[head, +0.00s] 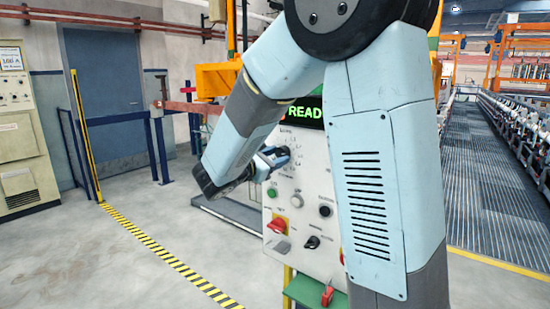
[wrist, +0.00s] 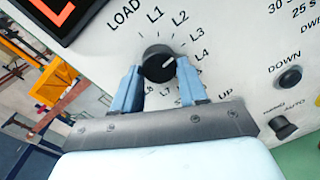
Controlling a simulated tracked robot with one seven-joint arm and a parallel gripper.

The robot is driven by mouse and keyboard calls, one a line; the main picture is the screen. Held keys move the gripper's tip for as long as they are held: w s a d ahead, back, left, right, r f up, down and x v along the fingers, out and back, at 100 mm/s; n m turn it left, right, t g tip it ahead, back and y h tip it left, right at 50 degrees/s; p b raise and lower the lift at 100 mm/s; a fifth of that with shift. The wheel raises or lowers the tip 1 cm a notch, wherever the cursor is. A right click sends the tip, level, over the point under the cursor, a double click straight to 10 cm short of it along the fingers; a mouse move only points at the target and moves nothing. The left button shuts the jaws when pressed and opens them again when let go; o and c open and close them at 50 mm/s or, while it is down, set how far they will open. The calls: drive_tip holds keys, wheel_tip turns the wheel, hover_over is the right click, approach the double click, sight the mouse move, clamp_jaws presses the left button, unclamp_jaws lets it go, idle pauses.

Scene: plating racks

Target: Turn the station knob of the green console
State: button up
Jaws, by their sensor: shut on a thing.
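The console (head: 312,185) has a pale panel, a green lower ledge and a dark display (head: 305,112) with green letters reading "READ", the rest hidden behind my arm. Its black round station knob (wrist: 158,62) shows in the wrist view, ringed by labels LOAD, L1, L2, L3, L4 and others partly hidden by my fingers. The white mark on the knob points right and slightly up, towards L4. My gripper (wrist: 158,66) is shut on the knob, one blue finger on each side. In the head view my gripper (head: 276,156) is against the panel, the knob hidden by it.
Below the knob the panel carries a green button (head: 272,192), a red switch (head: 278,226) and a black selector (head: 312,242). A DOWN button (wrist: 289,77) is right of the knob in the wrist view.

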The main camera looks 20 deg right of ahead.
drive_tip(key=c, duration=0.3)
drive_tip(key=shift+m, duration=0.8)
drive_tip(key=shift+c, duration=0.2)
drive_tip(key=o, duration=1.1)
drive_tip(key=shift+c, duration=0.2)
drive_tip(key=shift+a, duration=0.1)
drive_tip(key=v, duration=1.3)
drive_tip(key=shift+s+a, duration=0.2)
drive_tip(key=shift+a, duration=0.1)
drive_tip(key=shift+d, duration=0.15)
